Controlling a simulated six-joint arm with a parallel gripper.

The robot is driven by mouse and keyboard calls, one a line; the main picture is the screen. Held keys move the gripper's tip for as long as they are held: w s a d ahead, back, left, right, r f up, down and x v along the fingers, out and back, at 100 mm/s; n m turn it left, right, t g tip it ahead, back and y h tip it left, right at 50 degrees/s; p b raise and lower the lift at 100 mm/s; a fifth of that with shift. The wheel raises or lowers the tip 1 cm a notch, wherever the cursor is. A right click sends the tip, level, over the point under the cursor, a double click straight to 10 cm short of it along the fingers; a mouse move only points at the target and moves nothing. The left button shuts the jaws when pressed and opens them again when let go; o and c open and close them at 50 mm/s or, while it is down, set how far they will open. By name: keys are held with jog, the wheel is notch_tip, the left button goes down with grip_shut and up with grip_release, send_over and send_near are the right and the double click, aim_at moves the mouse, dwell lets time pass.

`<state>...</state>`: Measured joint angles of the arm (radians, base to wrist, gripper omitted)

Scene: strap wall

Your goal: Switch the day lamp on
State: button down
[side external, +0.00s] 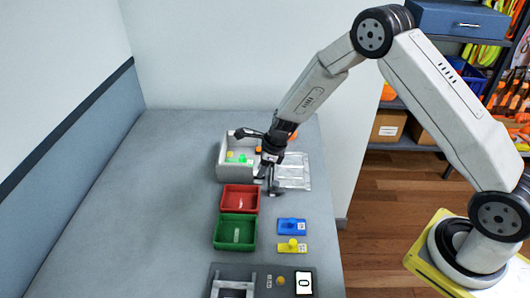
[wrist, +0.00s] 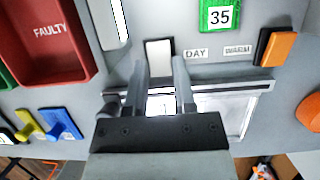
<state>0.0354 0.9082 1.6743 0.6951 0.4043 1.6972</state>
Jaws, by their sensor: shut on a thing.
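My gripper (wrist: 160,68) points down at a grey panel in the wrist view, its two fingers on either side of the near end of a white block-shaped switch (wrist: 159,52). The gripper is shut on this white switch. A "DAY" label (wrist: 196,54) lies just right of it. Further right are a "WARM" label (wrist: 238,49) and an orange switch (wrist: 275,47). A pale framed panel (wrist: 240,112) lies behind the fingers, partly hidden. In the side view my gripper (side external: 271,188) is low beside the pale panel (side external: 293,172); the white switch is hidden there.
A red "FAULTY" tray (wrist: 53,35), also in the side view (side external: 240,188), and a green tray (side external: 235,220) stand nearby. Blue (side external: 291,226) and yellow (side external: 292,246) pieces lie beside them. A white bin (side external: 226,170) is behind. A green block marked 35 (wrist: 219,15) is close. The left tabletop is clear.

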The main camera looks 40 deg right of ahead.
jog(key=shift+w+a+g+h, duration=0.1)
jog(key=shift+a+g+h, duration=0.05)
jog(key=shift+g+h, duration=0.35)
dwell(0.4)
jog(key=shift+c, duration=2.2)
grip_release()
jog(key=shift+r, duration=0.15)
jog(key=v, duration=0.7)
jog(key=shift+r, duration=0.35)
